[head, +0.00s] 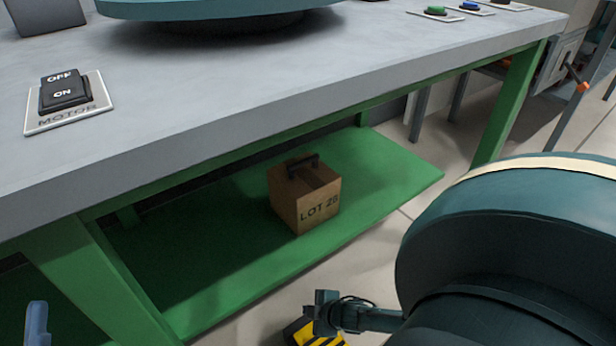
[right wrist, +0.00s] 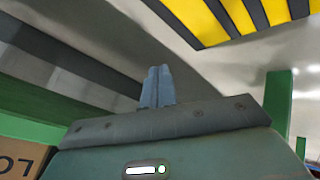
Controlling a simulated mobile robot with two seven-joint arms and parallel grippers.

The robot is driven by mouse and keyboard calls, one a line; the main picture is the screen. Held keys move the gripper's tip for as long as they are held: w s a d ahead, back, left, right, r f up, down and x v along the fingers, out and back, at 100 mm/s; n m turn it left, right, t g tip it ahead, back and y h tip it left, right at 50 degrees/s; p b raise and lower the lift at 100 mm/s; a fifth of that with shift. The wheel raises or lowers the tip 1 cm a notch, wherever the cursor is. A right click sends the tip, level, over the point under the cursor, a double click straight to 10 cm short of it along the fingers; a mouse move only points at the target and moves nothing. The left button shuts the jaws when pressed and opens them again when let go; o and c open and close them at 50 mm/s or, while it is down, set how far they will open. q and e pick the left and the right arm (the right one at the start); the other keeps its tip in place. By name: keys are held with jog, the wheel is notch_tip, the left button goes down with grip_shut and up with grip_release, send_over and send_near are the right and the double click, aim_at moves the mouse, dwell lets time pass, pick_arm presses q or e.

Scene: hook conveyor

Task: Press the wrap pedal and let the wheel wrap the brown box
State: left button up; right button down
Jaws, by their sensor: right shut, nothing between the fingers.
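The brown box (head: 304,194), marked LOT 28 and with a dark handle on top, sits upright on the green shelf under the table. Part of it shows in the right wrist view (right wrist: 18,160). A yellow-and-black striped piece, which looks like the pedal (head: 327,338), is low on the floor, partly hidden by my right arm; its stripes also show in the right wrist view (right wrist: 232,18). My right gripper (right wrist: 157,88) is shut and empty; I cannot tell whether it touches the pedal. A blue-grey tip of my left gripper (head: 37,325) shows at the lower left.
A teal round wheel (head: 205,8) lies on the grey tabletop (head: 300,70). A motor switch (head: 66,92) is at the left, and green (head: 435,10) and blue (head: 470,5) buttons at the far right. The green shelf (head: 390,165) has bare room around the box. Green legs (head: 510,100) hold the table.

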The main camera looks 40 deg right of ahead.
notch_tip(320, 180, down, 3)
jog(key=shift+s+r+b, duration=0.1)
jog(key=shift+r+b, duration=0.1)
jog(key=shift+b, duration=0.65)
pick_arm(q)
jog(key=shift+s+a+r+m+h, duration=0.1)
jog(key=shift+s+r+m+h, duration=0.1)
jog(key=shift+r+m+h, duration=0.9)
jog(key=shift+s+a+r+m+h, duration=0.1)
jog(key=shift+s+r+m+h, duration=0.1)
jog(key=shift+r+m+h, duration=0.8)
pick_arm(e)
jog(key=shift+f, duration=1)
pick_arm(q)
jog(key=shift+f+m, duration=0.25)
jog(key=shift+m, duration=0.05)
pick_arm(e)
jog(key=shift+f, duration=0.1)
jog(key=shift+f, duration=0.3)
jog(key=shift+s+f, duration=0.1)
jog(key=shift+f, duration=0.25)
